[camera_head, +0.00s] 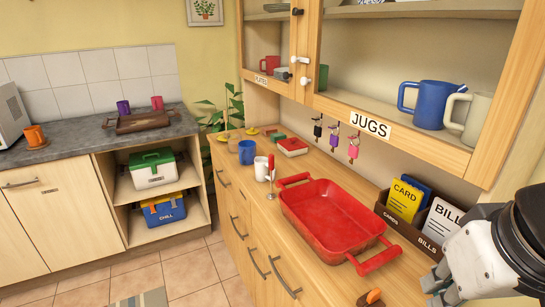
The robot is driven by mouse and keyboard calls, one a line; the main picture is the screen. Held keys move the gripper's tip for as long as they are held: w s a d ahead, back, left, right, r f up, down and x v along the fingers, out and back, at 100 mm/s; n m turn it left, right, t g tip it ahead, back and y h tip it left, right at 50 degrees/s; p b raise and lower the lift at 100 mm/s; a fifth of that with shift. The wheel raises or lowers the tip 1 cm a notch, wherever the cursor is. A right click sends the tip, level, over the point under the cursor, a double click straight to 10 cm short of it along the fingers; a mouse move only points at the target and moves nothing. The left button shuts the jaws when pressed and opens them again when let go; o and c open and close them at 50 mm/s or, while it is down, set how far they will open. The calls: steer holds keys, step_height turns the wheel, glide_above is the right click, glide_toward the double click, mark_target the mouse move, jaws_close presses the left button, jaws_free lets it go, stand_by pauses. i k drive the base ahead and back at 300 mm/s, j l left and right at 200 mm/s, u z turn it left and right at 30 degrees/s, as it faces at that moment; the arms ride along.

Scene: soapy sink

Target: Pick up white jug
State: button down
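A white, slightly cream jug (468,117) stands upright on the shelf labelled JUGS, at the right. A blue jug (435,104) stands just left of it, with its handle to the left. A smaller white cup or jug (262,169) stands on the wooden counter, beside a blue mug (247,152). My gripper (438,286) is at the lower right, low over the counter and well below the shelf jug. Its grey finger parts show only in part, so I cannot tell whether it is open or shut.
A red roasting tray (283,212) lies on the counter. A brown organiser (398,230) with cards and bills stands right of it, near my arm. Keys hang under the cabinet's shelf edge (405,131). The tiled floor (190,271) at the lower left is mostly clear.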

mark_target(266, 172)
steer(key=j+z, duration=0.1)
steer(key=j, duration=0.8)
steer(key=i+j+z, duration=0.1)
steer(key=j, duration=0.3)
steer(key=i+j, duration=0.15)
steer(key=j, duration=0.25)
steer(key=i+j+z, duration=0.15)
steer(key=j, duration=0.25)
steer(key=i+j, duration=0.1)
steer(key=j, duration=0.35)
steer(key=i+j+z, duration=0.1)
steer(key=i+j, duration=0.15)
steer(key=i, duration=0.15)
steer(key=i+j+z, duration=0.1)
steer(key=i+j, duration=0.2)
steer(key=i, duration=0.1)
